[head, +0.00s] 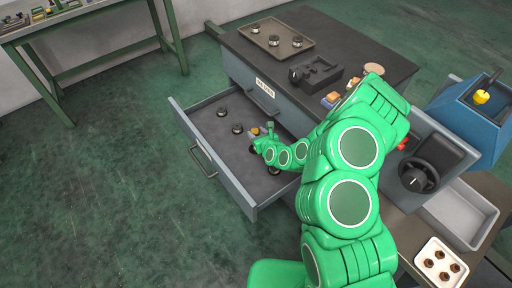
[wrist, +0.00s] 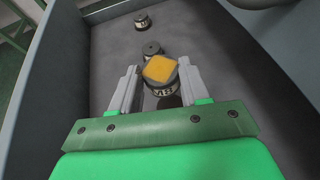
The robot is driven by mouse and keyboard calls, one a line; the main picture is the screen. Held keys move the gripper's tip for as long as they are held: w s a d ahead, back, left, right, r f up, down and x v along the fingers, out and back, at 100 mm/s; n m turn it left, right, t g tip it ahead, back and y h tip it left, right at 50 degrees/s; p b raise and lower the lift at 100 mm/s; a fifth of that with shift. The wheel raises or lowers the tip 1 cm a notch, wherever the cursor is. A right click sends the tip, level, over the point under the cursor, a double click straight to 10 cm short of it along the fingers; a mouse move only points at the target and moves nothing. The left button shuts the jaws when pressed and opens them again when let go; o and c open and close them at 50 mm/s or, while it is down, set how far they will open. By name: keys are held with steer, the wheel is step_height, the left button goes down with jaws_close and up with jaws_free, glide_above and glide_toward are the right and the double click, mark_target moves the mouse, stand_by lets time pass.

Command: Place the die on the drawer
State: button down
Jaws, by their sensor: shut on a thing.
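The drawer (head: 236,152) is pulled out from the grey cabinet, and its dark floor (wrist: 108,70) fills much of the wrist view. My gripper (head: 266,142) is down inside the drawer. In the wrist view my gripper (wrist: 158,90) is shut on a die (wrist: 160,72) with an orange-yellow top and a pale "M8" label on its side. My arm hides the drawer's right part.
Several dark round dies stand in the drawer, one (head: 237,128) near the gripper and one (head: 222,112) farther back. The cabinet top holds a tray (head: 262,53) of dies, a black fixture (head: 316,72) and orange-topped pieces (head: 332,98).

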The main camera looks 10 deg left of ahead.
steer(key=shift+f, duration=3.7)
steer(key=shift+f, duration=0.6)
steer(key=c, duration=0.5)
jaws_free()
steer(key=shift+c, duration=0.2)
steer(key=shift+r, duration=0.55)
steer(key=shift+v, duration=2.75)
steer(key=shift+r, duration=0.1)
